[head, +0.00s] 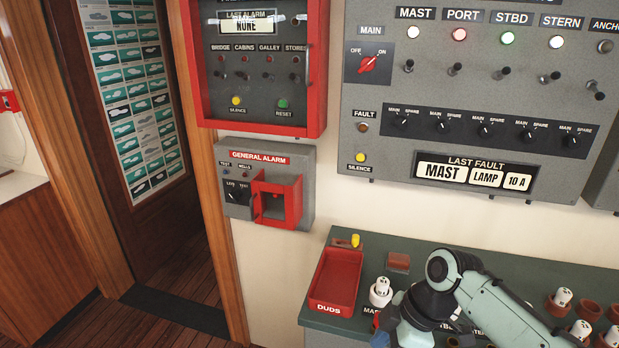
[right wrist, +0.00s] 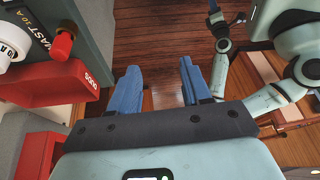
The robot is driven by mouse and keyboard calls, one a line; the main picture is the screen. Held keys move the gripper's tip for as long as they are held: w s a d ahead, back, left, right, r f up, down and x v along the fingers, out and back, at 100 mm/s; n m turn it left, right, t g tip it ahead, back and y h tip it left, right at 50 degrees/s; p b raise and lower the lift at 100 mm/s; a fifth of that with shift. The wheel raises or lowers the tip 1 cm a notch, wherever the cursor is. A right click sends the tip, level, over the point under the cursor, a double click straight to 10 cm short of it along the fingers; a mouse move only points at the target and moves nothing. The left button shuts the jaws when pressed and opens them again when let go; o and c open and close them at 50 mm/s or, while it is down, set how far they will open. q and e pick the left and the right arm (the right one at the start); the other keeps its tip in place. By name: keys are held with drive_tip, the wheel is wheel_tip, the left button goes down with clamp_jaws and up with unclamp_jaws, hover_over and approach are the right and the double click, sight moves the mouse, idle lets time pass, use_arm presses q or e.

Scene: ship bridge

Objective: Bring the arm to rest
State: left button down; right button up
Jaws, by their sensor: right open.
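My right arm reaches in from the right in the head view, over the green counter (head: 440,252). Its gripper (head: 392,336) is mostly cut off by the bottom edge there. In the right wrist view the right gripper (right wrist: 161,82) has its two blue fingers apart. Only wooden floor shows between them, so it holds nothing. The red DUDS tray (right wrist: 45,92) lies to the left of the fingers, apart from them. My other arm shows at the upper right of that view; what looks like its gripper (right wrist: 213,6) is cut off by the top edge.
The DUDS tray (head: 335,277) looks empty. A white cartridge (head: 380,290) stands beside it, and several more stand at the right. A general alarm box (head: 240,205) and switch panel (head: 450,95) are on the wall above. Open floor lies left of the counter.

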drive_tip(key=w+f+m, duration=0.4)
drive_tip(key=f, duration=0.8)
drive_tip(key=s+f+m+p, duration=0.1)
drive_tip(key=s+f+m, duration=0.15)
drive_tip(key=f, duration=0.55)
drive_tip(key=s+f+m, duration=0.1)
drive_tip(key=f+m, duration=0.2)
drive_tip(key=f, duration=0.4)
use_arm(q)
drive_tip(key=w+r, duration=0.1)
drive_tip(key=w+r+p, duration=0.2)
drive_tip(key=shift+d+r, duration=0.25)
drive_tip(key=shift+r, duration=0.1)
use_arm(e)
drive_tip(key=s+f+m, duration=1.1)
drive_tip(key=s+f, duration=0.6)
drive_tip(key=s, duration=0.4)
drive_tip(key=shift+g+h, duration=0.4)
